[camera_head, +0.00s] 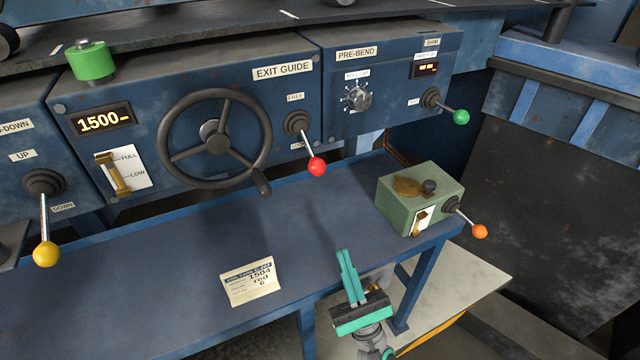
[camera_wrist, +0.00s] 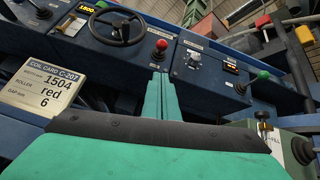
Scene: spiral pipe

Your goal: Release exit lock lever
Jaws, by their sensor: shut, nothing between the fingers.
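The exit lock lever (camera_head: 317,166) has a red ball knob and sits on the EXIT GUIDE panel, right of the handwheel. Its stem points down and right, with the FREE label (camera_head: 295,97) above its pivot and a partly hidden label below. The red knob also shows in the wrist view (camera_wrist: 162,44), beyond my fingertips. My gripper (camera_head: 345,254) has teal fingers, shut together and empty, in front of the bench's front edge. It is well short of the lever and touches nothing that I can see.
A black handwheel (camera_head: 217,139) stands left of the lever. A green box (camera_head: 420,197) with an orange-knobbed lever (camera_head: 479,231) sits on the bench's right end. A coil card (camera_head: 250,282) lies on the blue bench (camera_head: 180,260). The bench middle is clear.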

